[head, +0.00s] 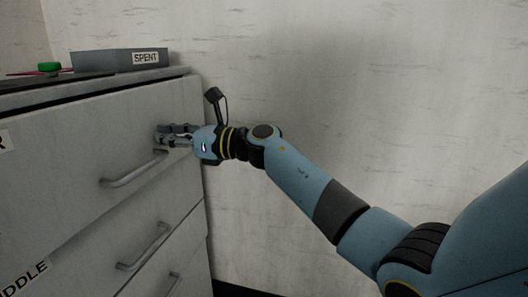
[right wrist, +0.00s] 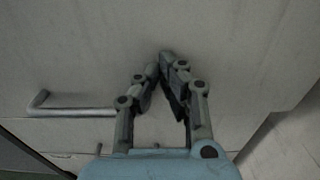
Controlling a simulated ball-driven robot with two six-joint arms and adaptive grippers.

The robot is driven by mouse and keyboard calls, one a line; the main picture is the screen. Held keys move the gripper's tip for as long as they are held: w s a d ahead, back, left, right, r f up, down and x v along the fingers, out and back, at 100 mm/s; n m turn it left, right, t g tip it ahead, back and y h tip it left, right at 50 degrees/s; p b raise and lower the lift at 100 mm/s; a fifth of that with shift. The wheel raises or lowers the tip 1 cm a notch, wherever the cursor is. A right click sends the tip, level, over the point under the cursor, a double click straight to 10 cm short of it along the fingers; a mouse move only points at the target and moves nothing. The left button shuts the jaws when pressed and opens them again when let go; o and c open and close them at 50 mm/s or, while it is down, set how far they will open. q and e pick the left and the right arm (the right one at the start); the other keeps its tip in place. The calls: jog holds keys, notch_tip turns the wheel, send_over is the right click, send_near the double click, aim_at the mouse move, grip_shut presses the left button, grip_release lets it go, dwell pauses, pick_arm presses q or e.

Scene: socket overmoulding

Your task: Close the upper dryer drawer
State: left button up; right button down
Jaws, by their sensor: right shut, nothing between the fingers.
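The upper dryer drawer (head: 60,165) is the top pale grey front at the left of the head view, with a bar handle (head: 133,170). Its front looks about in line with the drawer below; any small remaining gap cannot be told. My right gripper (head: 162,134) is at this front, above and right of the handle, not around it. In the right wrist view the fingers (right wrist: 163,68) are shut together and empty, tips at or very near the pale front. The handle (right wrist: 72,110) shows to their left there. My left gripper is out of view.
Below is the middle drawer with its handle (head: 145,247), and part of a lower handle (head: 163,287). A grey box marked SPENT (head: 110,60) and a green object (head: 49,67) stand on top. A pale wall (head: 380,80) lies behind and right.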

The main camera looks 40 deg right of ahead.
jog(key=x, duration=0.3)
jog(key=shift+b, duration=0.3)
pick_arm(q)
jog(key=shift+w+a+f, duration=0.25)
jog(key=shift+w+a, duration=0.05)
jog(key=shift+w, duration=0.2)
pick_arm(e)
jog(key=shift+w+r, duration=0.1)
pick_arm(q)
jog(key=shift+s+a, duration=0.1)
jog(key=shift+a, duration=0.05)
pick_arm(e)
jog(key=shift+a, duration=0.1)
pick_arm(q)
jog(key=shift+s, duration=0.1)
